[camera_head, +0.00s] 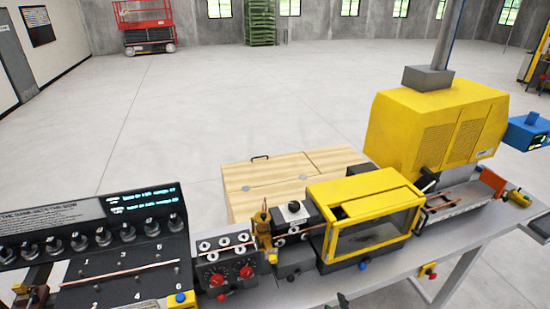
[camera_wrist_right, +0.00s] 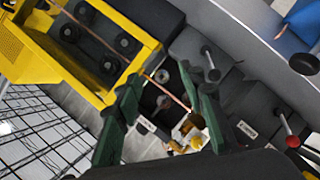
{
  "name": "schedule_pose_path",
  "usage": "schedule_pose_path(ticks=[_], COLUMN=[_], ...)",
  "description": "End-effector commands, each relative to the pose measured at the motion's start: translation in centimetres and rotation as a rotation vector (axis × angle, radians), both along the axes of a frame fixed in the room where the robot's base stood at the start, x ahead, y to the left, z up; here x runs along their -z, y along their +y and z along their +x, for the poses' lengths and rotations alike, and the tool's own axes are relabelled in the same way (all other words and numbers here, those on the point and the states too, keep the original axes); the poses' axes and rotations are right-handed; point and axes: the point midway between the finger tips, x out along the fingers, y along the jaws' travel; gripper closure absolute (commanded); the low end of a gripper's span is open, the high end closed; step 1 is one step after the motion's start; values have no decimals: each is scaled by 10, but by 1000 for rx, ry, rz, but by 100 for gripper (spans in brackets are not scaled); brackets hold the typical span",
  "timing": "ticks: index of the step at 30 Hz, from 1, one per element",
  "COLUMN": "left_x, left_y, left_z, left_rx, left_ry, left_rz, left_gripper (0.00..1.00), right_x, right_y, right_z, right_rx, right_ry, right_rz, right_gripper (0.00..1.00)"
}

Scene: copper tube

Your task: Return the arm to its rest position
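My right gripper (camera_wrist_right: 160,73) shows in the right wrist view with its two green fingers spread wide apart and nothing gripped between them. A thin copper tube (camera_wrist_right: 172,88) runs through the gap between the fingers in that picture; how far it lies beyond them I cannot tell. In the head view only a small dark green tip of the right gripper (camera_head: 343,300) shows at the bottom edge, in front of the bench. My left gripper is in neither view.
A yellow-framed box with a clear window (camera_head: 375,235) stands mid-bench, with a roller unit with red knobs (camera_head: 230,272) left of it. A large yellow machine (camera_head: 435,125) stands behind right. A wooden crate (camera_head: 280,172) is behind the bench. The floor beyond is open.

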Motion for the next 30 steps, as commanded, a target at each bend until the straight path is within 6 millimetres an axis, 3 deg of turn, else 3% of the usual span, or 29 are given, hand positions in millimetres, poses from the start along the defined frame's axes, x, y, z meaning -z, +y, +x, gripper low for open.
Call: schedule_pose_path(ticks=[1,3,6,9,16,24,30], left_x=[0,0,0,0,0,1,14], left_y=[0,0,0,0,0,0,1], left_z=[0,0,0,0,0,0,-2], left_rx=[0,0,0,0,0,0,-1], left_ry=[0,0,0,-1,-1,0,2], left_rz=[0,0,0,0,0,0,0], left_gripper=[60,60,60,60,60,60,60], right_x=[18,45,79,103,135,155,216], right_y=[-30,-68,-107,-129,-153,-160,-158], right_z=[-12,-33,-70,-104,-172,-242,-226], right_rx=[84,198,336,433,586,707,699], right_ry=[76,189,336,449,644,832,846], right_rz=[68,166,288,382,533,663,652], right_gripper=[63,63,63,63,63,63,63])
